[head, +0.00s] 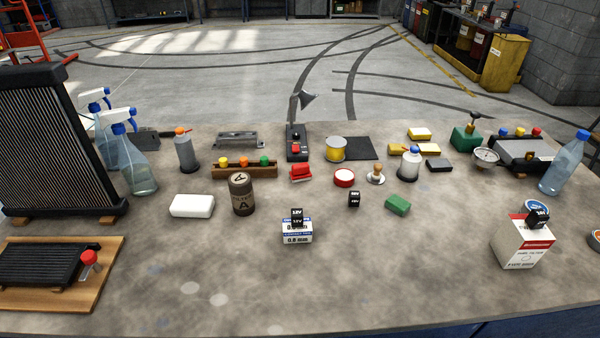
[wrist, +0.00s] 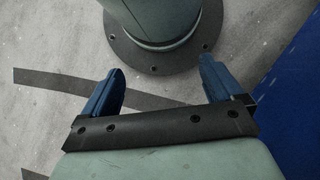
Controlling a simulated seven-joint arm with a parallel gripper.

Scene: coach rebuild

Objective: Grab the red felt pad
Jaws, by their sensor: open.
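Two small red things lie near the middle of the table in the head view, and I cannot tell for sure which is the felt pad. One is a red blocky piece (head: 300,173), with an uneven top. My gripper (wrist: 162,82) shows only in the wrist view. Its two blue fingers are wide apart with nothing between them. It is over the grey floor beside my base, away from both red things.
A small black box (head: 354,199) and a green block (head: 397,204) lie in front. A brown canister (head: 241,194) stands left.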

